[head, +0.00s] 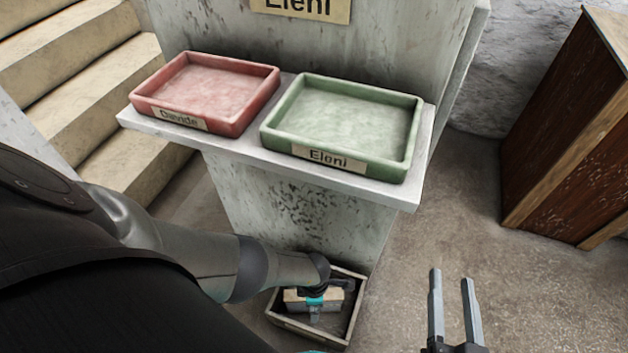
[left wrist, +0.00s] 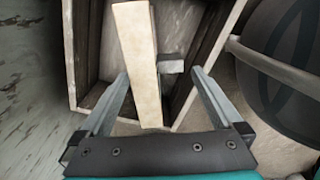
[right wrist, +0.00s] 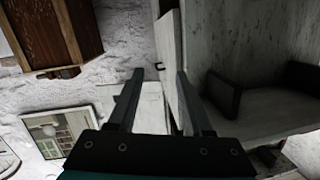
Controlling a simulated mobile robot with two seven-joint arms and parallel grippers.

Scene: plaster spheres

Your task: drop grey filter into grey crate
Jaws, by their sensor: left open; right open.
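The crate (head: 299,331), dark grey-brown with a pale rim, stands on the floor against the pedestal's foot. It also shows in the left wrist view (left wrist: 83,45). A pale cream block (head: 297,299) is inside it; in the left wrist view the block (left wrist: 143,60) lies between the fingers, with a small grey piece (left wrist: 172,64) beside it. I cannot tell whether this is the grey filter. My left gripper (left wrist: 160,72) is open over the crate, its fingers apart from the block; in the head view its tips are partly hidden. My right gripper (head: 451,275) is open and empty, right of the crate.
A red tray (head: 205,119) labelled Davide and a green tray (head: 375,168) labelled Eleni sit empty on the pedestal ledge (head: 405,197). Stone steps (head: 75,75) rise at left. A brown wooden cabinet (head: 570,130) stands at right. The floor between is clear.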

